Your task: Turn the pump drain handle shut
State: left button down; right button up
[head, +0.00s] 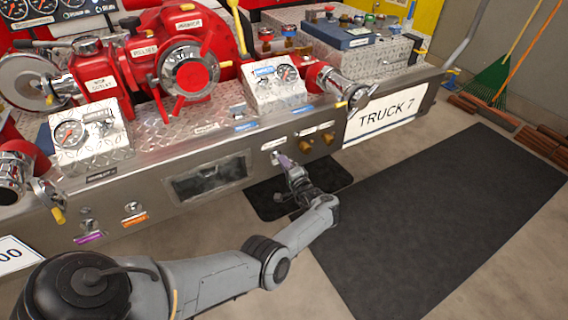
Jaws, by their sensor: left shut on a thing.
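My left arm reaches in from the lower left to the front edge of the steel bumper. My left gripper (283,162) is shut on a small handle (276,154) low on the bumper face, below a small white label. The gripper covers most of the handle, so its angle is hard to tell. The label is too small to read. My right gripper is not in view.
A dark recessed panel (208,178) lies to the left. A red pump (150,50) and gauge boxes stand above. A dark floor mat (445,215) and open floor lie in front.

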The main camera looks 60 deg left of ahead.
pick_arm(q)
jog(key=shift+f+m, duration=0.25)
jog(key=shift+m, duration=0.25)
jog(key=c, duration=1.3)
grip_release()
jog(key=shift+o, duration=0.7)
jog(key=shift+a, duration=0.1)
jog(key=shift+r, duration=0.15)
jog(key=shift+a, duration=0.1)
jog(key=d+p, duration=0.2)
jog(key=d, duration=0.8)
jog(key=shift+s+d+p, duration=0.35)
jog(key=shift+s+d, duration=0.05)
